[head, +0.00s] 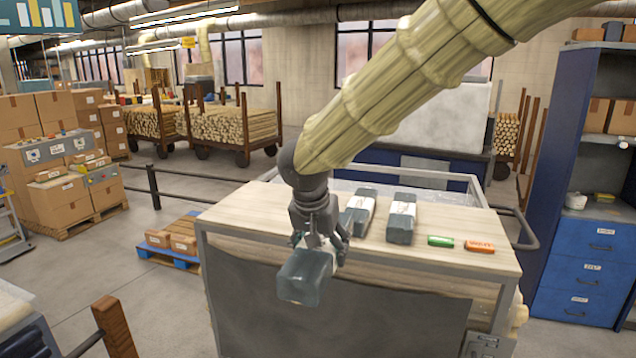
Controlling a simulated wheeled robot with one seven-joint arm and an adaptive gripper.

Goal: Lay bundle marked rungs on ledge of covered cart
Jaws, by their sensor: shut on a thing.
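My gripper (320,248) is shut on a dark grey-green bundle (306,279) with a pale band. The held bundle hangs at the front edge of a pale wooden ledge (460,222), overlapping the edge in the head view; I cannot tell its exact height or gap. No writing on it can be read. The ledge tops a grey-framed cart (350,310) with a dark front. A clear sheet (425,190) shows behind the ledge. Two similar banded bundles, one left (361,208) and one right (402,218), lie on the ledge, the left one partly hidden by my gripper.
A green item (440,241) and an orange item (479,246) lie on the ledge's right part. A blue cabinet (585,240) stands at right. A blue pallet with boxes (170,257) and a dark railing (154,187) are at left. The ledge's front left looks bare.

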